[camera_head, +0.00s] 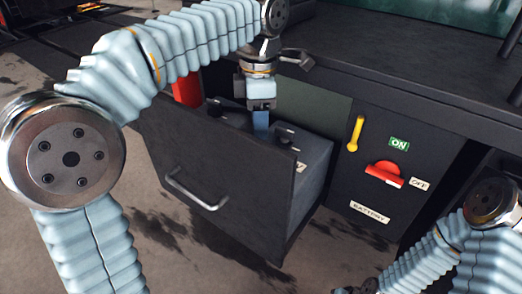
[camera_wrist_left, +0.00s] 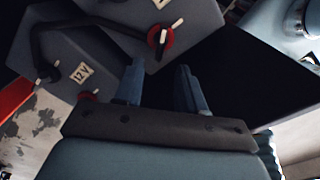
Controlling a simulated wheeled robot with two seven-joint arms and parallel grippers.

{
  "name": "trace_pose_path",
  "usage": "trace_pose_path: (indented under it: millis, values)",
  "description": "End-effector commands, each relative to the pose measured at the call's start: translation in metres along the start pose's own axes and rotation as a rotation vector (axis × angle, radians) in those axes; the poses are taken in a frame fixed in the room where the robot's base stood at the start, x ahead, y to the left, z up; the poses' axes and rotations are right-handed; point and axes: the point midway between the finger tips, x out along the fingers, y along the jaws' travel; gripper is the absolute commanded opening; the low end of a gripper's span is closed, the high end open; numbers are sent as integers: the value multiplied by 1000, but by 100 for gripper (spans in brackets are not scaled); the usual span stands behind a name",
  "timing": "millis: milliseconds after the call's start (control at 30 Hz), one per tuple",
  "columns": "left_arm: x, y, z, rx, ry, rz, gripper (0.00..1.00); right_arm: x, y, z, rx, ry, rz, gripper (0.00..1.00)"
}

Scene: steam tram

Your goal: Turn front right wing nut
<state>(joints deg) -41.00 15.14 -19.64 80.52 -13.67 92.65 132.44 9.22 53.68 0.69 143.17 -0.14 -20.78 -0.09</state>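In the head view, a dark wing-nut knob (camera_head: 285,136) stands on a grey battery (camera_head: 312,160) at the right of the open drawer. My left gripper (camera_head: 261,122) points down just left of it, over the drawer. In the left wrist view, the left gripper (camera_wrist_left: 158,88) has its two blue fingers apart with nothing between them. A wing nut with a red ring (camera_wrist_left: 160,38) lies beyond the fingertips, apart from them. A smaller red-ringed one (camera_wrist_left: 88,96) is left of the fingers. I cannot tell which of these is the front right one. My right gripper's fingers are out of view.
The drawer front (camera_head: 215,165) with a metal handle (camera_head: 195,192) stands out from the dark cabinet. A panel at right has a yellow lever (camera_head: 354,133) and a red switch (camera_head: 384,174). A black cable (camera_wrist_left: 60,28) runs between batteries.

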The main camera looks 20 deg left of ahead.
Motion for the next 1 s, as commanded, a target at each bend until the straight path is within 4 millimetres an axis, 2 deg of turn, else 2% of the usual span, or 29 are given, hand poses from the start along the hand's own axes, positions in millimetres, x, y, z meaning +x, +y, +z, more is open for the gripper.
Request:
trace_pose_path:
  millis: [33,100,300,500,733,1000]
  values:
    - [15,0,0,0,2,-2,39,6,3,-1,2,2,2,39]
    - [30,-1,0,1,2,-3,39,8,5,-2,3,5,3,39]
    - [61,0,0,0,0,-1,39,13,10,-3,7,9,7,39]
    - [72,0,0,0,-1,0,39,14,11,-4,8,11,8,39]
    - [72,0,0,0,-2,0,39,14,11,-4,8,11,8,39]
    - [72,0,0,0,-2,0,0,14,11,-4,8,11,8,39]
